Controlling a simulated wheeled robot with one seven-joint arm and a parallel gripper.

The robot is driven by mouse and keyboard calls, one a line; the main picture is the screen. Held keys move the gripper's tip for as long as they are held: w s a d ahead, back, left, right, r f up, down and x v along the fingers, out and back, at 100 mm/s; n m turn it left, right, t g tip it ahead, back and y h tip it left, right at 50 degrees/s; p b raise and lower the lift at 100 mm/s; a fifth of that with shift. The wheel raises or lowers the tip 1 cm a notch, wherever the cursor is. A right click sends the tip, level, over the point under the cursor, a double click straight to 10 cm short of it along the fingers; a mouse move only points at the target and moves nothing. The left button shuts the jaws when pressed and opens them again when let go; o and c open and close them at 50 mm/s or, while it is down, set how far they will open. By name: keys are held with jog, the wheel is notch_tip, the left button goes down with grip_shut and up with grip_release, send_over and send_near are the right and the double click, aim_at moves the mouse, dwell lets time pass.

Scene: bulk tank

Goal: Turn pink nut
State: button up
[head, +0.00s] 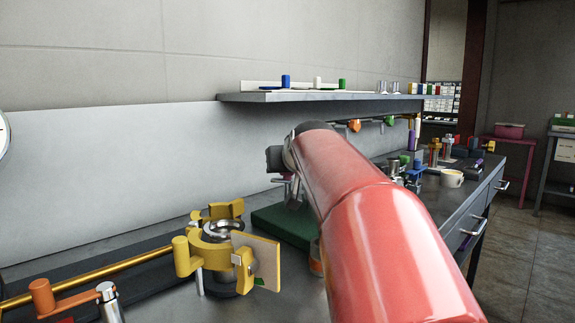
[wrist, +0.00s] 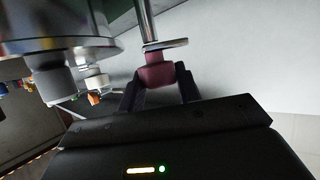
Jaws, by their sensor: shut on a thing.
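The pink nut (wrist: 157,75), dark pink in the shade, shows in the wrist view at the lower end of a metal rod (wrist: 147,22), against a round metal disc. My gripper (wrist: 160,88) is shut on the nut, with one black finger on each side of it. The fingertips are partly dark, so the exact contact is hard to see. In the head view my red arm covers the nut and most of my gripper.
A yellow clamp-like fixture (head: 207,258) with a tan plate (head: 262,262) stands on the bench at front left. An orange-handled part (head: 42,297) is at the near left. A shelf (head: 330,96) runs along the wall above. A white cup (head: 451,178) stands at the right bench edge.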

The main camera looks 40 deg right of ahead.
jog(key=o, duration=1)
jog(key=shift+c, duration=0.2)
jog(key=shift+s, duration=0.1)
jog(key=v, duration=0.7)
jog(key=shift+s+a+r+b, duration=0.15)
jog(key=shift+s+a+b, duration=0.1)
jog(key=shift+b, duration=0.2)
